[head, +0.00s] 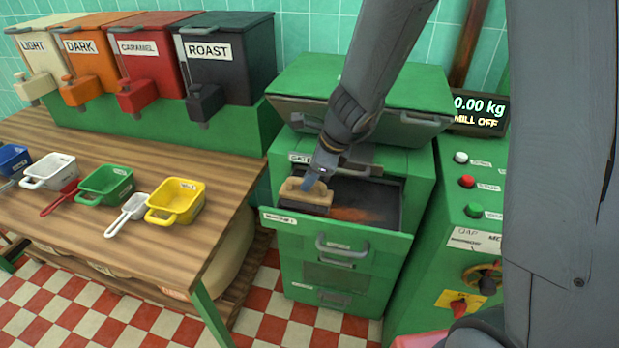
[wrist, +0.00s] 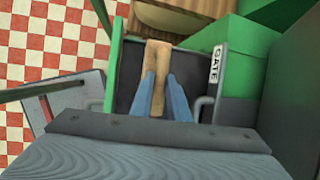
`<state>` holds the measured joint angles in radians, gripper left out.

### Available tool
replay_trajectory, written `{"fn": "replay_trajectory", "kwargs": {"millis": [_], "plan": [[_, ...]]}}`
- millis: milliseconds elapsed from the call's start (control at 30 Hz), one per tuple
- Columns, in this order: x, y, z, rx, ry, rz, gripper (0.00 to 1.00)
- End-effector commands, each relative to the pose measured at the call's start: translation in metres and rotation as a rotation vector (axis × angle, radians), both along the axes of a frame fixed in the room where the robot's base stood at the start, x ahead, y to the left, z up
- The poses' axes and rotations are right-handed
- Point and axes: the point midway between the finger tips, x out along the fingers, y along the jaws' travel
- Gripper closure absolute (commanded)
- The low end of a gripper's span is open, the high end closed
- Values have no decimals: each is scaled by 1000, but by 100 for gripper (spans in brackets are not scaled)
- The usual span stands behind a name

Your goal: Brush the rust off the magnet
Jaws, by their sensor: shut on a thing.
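My gripper (head: 313,184) is shut on a wooden-backed brush (head: 303,194) with dark bristles. It holds the brush inside an open green drawer, at its left end. The brush also shows between the blue fingers in the wrist view (wrist: 157,53). The dark plate in the drawer, seemingly the magnet (head: 382,199), bears an orange-brown rust patch (head: 350,214) just right of the brush. The brush hides the plate's left part. I cannot tell whether the bristles touch the plate. No rust is discernible in the wrist view.
The drawer front (head: 340,238) stands out from the green cabinet (head: 310,285), below an overhanging dark-edged lid. A wooden table (head: 70,215) with coloured scoops stands left. A green control panel (head: 455,215) with buttons stands close on the right.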

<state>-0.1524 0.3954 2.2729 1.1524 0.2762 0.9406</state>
Motion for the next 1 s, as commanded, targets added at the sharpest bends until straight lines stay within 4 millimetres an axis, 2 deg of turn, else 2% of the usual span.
{"fn": "replay_trajectory", "kwargs": {"millis": [800,1000], "plan": [[0,0,-12,0,0,0,100],[-2,-8,-11,0,-1,-1,100]]}}
